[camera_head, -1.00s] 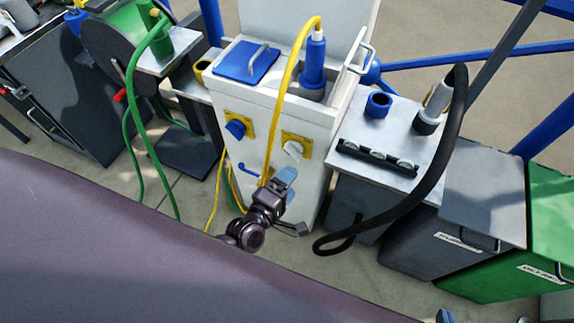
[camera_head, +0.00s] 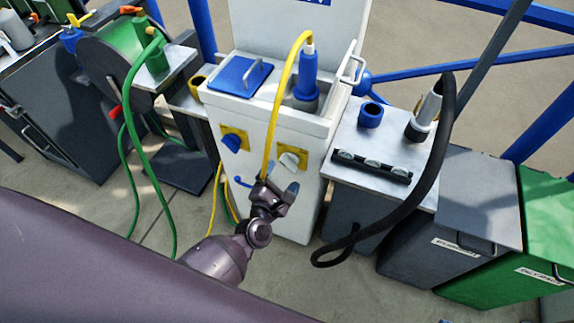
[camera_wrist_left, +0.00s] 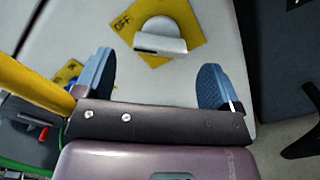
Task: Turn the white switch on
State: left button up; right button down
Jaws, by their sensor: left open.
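The white switch (camera_head: 289,160) sits on a yellow plate (camera_head: 302,154) on the front of the white cabinet (camera_head: 268,124), right of a blue switch (camera_head: 232,142) on its own yellow plate. In the left wrist view the white switch (camera_wrist_left: 160,38) is a rounded knob with a grey bar, on a yellow plate with "OFF" printed at its left. My left gripper (camera_head: 280,184) is just below the white switch. In the left wrist view its two blue fingers (camera_wrist_left: 160,84) are spread, with the switch beyond and between them, apart from both. My right gripper is not in view.
A yellow hose (camera_head: 278,100) hangs down the cabinet front close to my left gripper and crosses the left wrist view (camera_wrist_left: 35,86). A metal-topped stand (camera_head: 350,125) with a black hose (camera_head: 435,175) stands at right. Grey and green bins (camera_head: 535,225) are farther right.

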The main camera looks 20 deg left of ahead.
aim_at(287, 168)
pick_arm(q)
jog(key=shift+w, duration=2.15)
jog(key=c, duration=0.9)
